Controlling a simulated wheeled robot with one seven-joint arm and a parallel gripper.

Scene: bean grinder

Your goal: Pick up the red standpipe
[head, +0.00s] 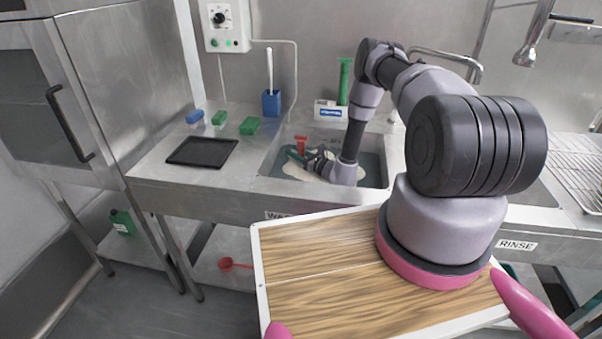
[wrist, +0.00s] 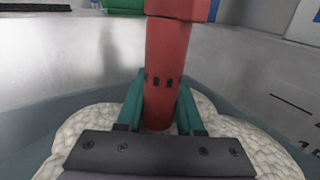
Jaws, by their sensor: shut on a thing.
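The red standpipe (head: 301,145) stands upright in the left sink basin (head: 372,172), near its left side. In the wrist view the standpipe (wrist: 167,65) is a red tube with a wider top and a row of dark slots. My gripper (head: 297,157) reaches down into the basin. In the wrist view its teal fingers (wrist: 160,108) are shut on the lower part of the standpipe, one on each side.
A black tray (head: 202,152), green and blue brushes (head: 219,118) and a blue holder (head: 271,103) are on the counter to the left. A green upright tool (head: 344,82) and a white box (head: 329,111) stand behind the basin.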

